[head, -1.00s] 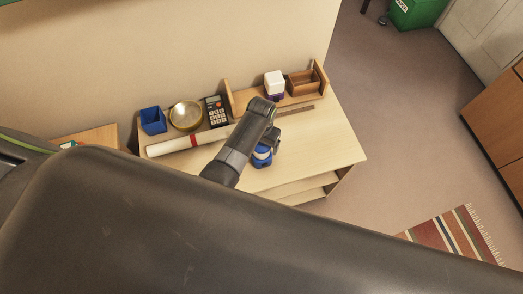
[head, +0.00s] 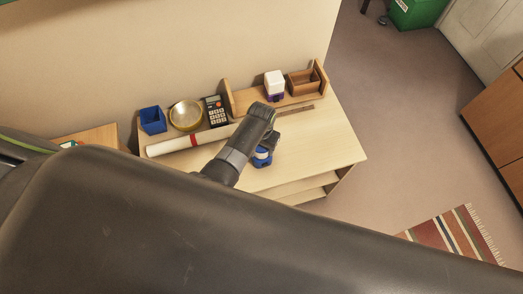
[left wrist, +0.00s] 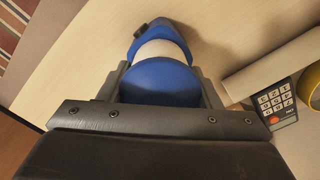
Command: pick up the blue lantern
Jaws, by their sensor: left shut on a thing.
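The blue lantern (head: 262,158) is at the front part of the desk, mostly hidden behind my left wrist in the head view. The left wrist view shows the lantern (left wrist: 158,82) with a blue top, a white middle and a blue base. My left gripper (left wrist: 160,80) is shut on it, with one finger on each side. In the head view my left gripper (head: 270,142) is largely covered by its own arm. I cannot tell whether the lantern touches the desk. My right gripper is not in view.
The desk (head: 320,150) also holds a rolled paper (head: 170,146), a calculator (head: 216,112), a brass bowl (head: 186,115), a blue box (head: 153,120) and a wooden rack (head: 228,99) with a white-and-purple item (head: 274,84). The desk's right side is clear.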

